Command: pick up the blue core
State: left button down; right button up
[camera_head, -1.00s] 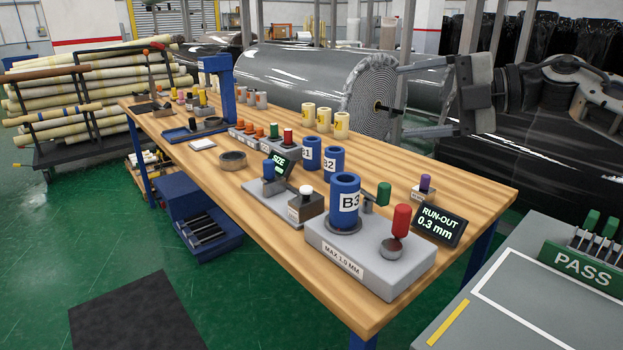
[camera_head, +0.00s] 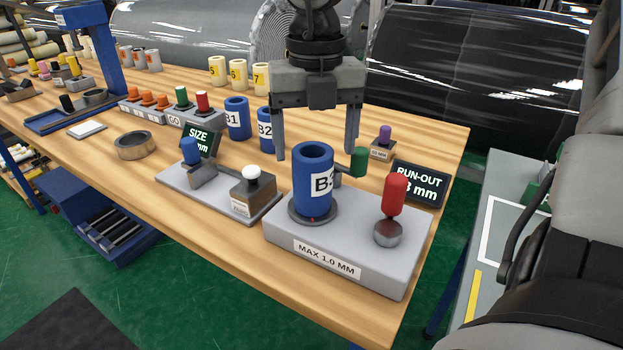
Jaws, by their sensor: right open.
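A blue core labelled B3 (camera_head: 312,190) stands upright on a dark round seat on a grey run-out fixture (camera_head: 350,245) marked MAX 1.0 MM. Two more blue cores, B1 (camera_head: 237,117) and B2 (camera_head: 265,128), stand on the table behind it. My right gripper (camera_head: 315,155) points down above and behind core B3, with its two fingers spread wide and nothing between them that I can see held. The right finger comes down near the green knob (camera_head: 358,161). My left gripper is not in view.
A red-handled knob (camera_head: 394,195) and the RUN-OUT display (camera_head: 417,184) are right of core B3. The size gauge (camera_head: 215,190) is to its left. Yellow cores (camera_head: 239,74) stand behind. Bare wood (camera_head: 180,240) lies along the front edge.

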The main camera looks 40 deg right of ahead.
aim_at(313, 181)
jog(key=f, duration=0.7)
jog(key=shift+a+f, duration=0.1)
jog(key=shift+a, duration=0.15)
jog(key=c, duration=1.3)
jog(key=shift+o, duration=0.2)
notch_tip(313, 181, up, 18)
jog(key=p, duration=0.1)
